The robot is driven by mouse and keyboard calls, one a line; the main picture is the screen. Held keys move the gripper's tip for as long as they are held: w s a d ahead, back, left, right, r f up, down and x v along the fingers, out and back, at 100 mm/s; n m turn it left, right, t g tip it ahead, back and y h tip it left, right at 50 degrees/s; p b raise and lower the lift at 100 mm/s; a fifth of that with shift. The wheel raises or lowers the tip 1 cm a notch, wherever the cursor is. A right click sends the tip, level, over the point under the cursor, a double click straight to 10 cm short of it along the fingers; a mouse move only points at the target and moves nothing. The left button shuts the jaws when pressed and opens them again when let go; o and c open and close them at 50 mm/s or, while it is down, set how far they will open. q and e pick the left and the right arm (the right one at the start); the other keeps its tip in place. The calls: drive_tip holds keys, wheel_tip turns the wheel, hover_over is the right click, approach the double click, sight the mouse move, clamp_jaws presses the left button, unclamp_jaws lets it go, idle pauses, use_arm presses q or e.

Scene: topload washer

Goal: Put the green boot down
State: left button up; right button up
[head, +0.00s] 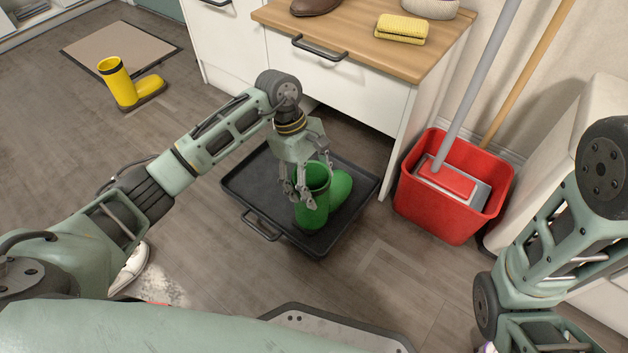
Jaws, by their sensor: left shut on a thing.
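The green boot (338,188) is upright in the black tray (240,184) on the floor, with its shaft at the left and its toe at the upper right. It looks to be on or just above the tray's bottom; I cannot tell whether the sole touches. My left gripper (304,196) points down and is shut on the near left side of the boot's shaft rim.
A white cabinet (340,85) with a wooden top stands behind the tray. A red bucket (440,215) with mop handles stands right of it. A yellow boot (120,85) stands at the upper left by a mat (125,42). Floor left of the tray is partly clear.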

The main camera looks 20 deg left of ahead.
use_arm(q)
drive_tip(key=shift+f, duration=0.35)
drive_tip(key=o, duration=1.9)
drive_tip(key=shift+o, duration=1.3)
drive_tip(key=shift+f, duration=0.1)
